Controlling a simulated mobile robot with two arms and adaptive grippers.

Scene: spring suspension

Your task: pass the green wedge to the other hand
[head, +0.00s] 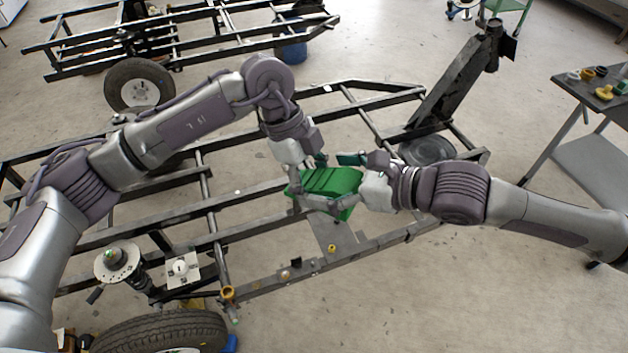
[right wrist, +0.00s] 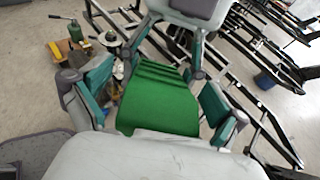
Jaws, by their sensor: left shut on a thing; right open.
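The green wedge (head: 328,181) is held in the air above the black frame, near the middle of the head view. It has a ridged, stepped face, and it fills the centre of the right wrist view (right wrist: 160,103). My left gripper (head: 307,178) is shut on it from the upper left; its fingers show at the wedge's far end in the right wrist view. My right gripper (head: 345,182) is open and comes in from the right. Its two fingers stand on either side of the wedge, with a visible gap on at least the right side in the right wrist view.
A black vehicle frame (head: 205,210) lies under both arms, with a tyre (head: 160,332) at the front left. A spring damper (head: 118,262) stands at the left. A dark-topped table (head: 600,90) with small parts is at the right. Floor at the lower right is clear.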

